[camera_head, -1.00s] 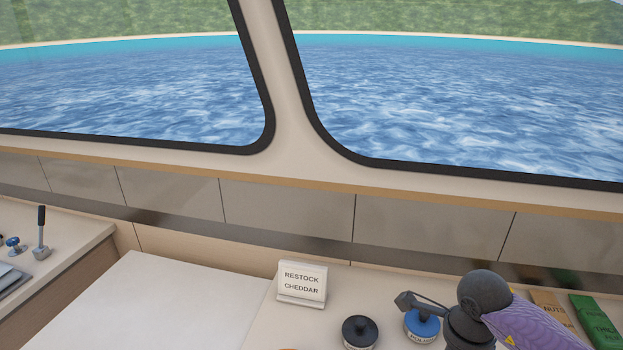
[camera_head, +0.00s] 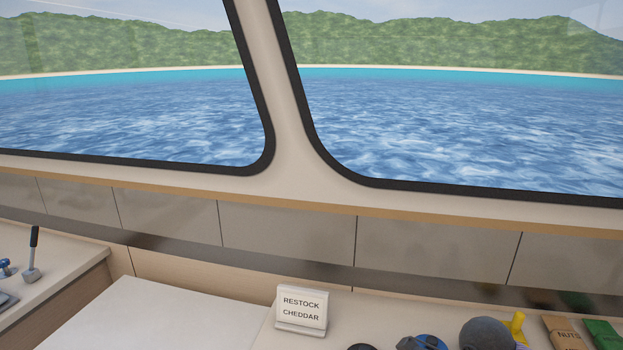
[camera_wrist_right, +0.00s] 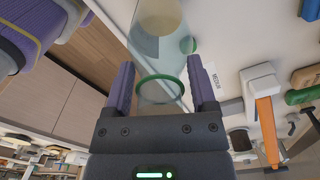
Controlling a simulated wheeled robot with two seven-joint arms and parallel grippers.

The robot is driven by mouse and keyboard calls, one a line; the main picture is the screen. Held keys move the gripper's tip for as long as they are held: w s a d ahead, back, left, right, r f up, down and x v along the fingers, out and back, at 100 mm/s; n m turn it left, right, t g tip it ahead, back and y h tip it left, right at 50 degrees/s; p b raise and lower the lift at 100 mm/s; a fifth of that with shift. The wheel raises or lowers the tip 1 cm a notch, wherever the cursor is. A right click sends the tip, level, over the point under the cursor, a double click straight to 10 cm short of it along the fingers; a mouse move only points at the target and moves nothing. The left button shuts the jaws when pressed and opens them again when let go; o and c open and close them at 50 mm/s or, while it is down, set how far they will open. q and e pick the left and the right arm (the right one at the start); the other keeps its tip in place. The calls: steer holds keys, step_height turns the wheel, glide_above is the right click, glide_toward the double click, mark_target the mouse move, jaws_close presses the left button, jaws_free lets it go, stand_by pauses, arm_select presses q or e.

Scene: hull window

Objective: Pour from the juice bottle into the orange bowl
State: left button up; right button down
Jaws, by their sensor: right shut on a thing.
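A see-through bottle (camera_wrist_right: 158,50) with a green ring near its lower end and a pale tan part at the top is between the purple fingers of my right gripper (camera_wrist_right: 163,80) in the right wrist view. The fingers are shut on it. I take it to be the juice bottle; no label shows. The orange bowl is not recognisable in either view. My right gripper is outside the head view, where only a grey joint of my arm shows at the bottom edge.
A "RESTOCK CHEDDAR" sign (camera_head: 301,310) stands on the counter. Right of it are a blue-topped item (camera_head: 430,343), a yellow item (camera_head: 517,325), a tan nuts packet (camera_head: 563,334) and a green packet (camera_head: 603,335). An orange-sided object (camera_wrist_right: 267,130) lies right of the bottle.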

arm_select(q)
steer(key=shift+r, duration=0.15)
arm_select(e)
steer(key=shift+r, duration=0.25)
arm_select(q)
steer(key=shift+r+p, duration=0.95)
steer(key=shift+p, duration=0.2)
arm_select(e)
steer(key=shift+r, duration=1.3)
arm_select(q)
steer(key=shift+r, duration=0.1)
arm_select(e)
steer(key=shift+r, duration=0.1)
arm_select(q)
step_height(320, 180, up, 4)
steer(key=p, duration=0.4)
steer(key=shift+w+r, duration=0.1)
steer(key=shift+r, duration=0.05)
arm_select(e)
step_height(320, 180, up, 6)
steer(key=shift+f, duration=0.1)
